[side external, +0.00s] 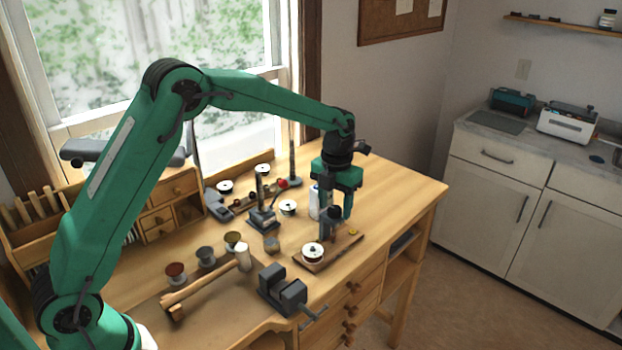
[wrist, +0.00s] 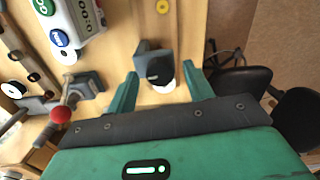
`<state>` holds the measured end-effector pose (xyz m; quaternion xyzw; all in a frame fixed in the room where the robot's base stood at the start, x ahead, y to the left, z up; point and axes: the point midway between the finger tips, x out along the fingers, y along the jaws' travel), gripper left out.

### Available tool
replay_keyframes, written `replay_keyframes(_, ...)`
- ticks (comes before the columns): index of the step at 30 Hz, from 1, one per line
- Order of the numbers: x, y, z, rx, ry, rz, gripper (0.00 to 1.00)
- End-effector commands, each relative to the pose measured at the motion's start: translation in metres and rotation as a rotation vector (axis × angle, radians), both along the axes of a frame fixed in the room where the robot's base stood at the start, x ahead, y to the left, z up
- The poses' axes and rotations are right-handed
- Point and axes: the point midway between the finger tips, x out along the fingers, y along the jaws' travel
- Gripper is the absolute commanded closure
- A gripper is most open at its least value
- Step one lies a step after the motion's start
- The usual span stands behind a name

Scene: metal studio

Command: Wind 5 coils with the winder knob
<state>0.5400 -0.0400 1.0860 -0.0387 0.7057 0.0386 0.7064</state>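The winder stands on a small wooden board (side external: 343,245) near the right front of the bench. Its dark upright part (side external: 329,224) rises from the board, and a white-faced spool (side external: 312,251) sits at the board's near end. My gripper (side external: 335,212) points down over the upright part, with its green fingers apart. In the wrist view, a dark grey block (wrist: 153,62) and a white round part (wrist: 163,84) show between the fingertips of my gripper (wrist: 160,76). I cannot tell which part is the knob, or whether a finger touches it.
A grey vise (side external: 283,288) stands at the front edge. A mallet (side external: 205,280) and several spools lie left of it. A red-ball lever (wrist: 60,113) stands near my gripper. The bench's right end is mostly clear.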

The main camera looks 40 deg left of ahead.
Motion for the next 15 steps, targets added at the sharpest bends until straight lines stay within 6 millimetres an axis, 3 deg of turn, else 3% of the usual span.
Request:
replay_keyframes(8,0.000,0.000,0.000,0.000,0.001,0.001,0.48)
replay_keyframes(15,0.000,0.000,0.015,0.000,-0.001,0.001,0.48)
